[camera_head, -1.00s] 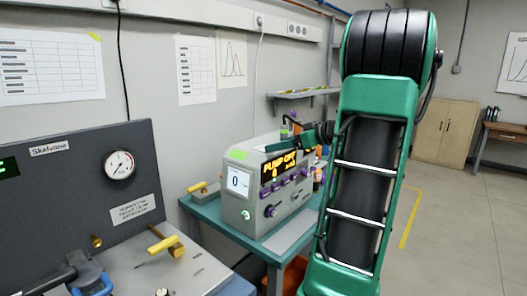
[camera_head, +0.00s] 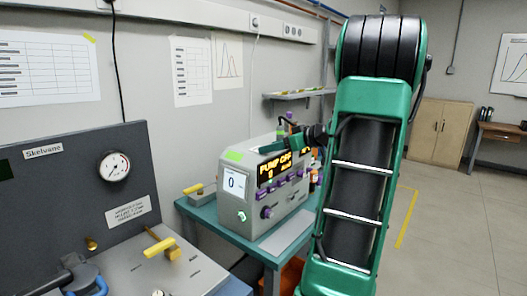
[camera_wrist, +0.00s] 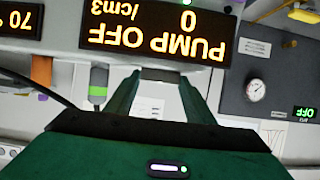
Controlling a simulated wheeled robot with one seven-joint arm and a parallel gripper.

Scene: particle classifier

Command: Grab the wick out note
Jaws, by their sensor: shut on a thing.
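My gripper (camera_wrist: 158,80) is shut on a thin grey piece (camera_wrist: 165,75), seen almost edge-on between the fingertips in the wrist view. I take it to be the wick out note, but no writing on it can be read. In the head view my gripper (camera_head: 278,148) is small and partly hidden behind my arm, at the right part of the grey instrument box (camera_head: 246,209). The box's orange display reads PUMP OFF; it shows upside down in the wrist view (camera_wrist: 155,35).
A teal table (camera_head: 243,246) carries the box. A grey panel with a gauge (camera_head: 114,166) stands at the left. A shelf (camera_head: 300,94) hangs behind.

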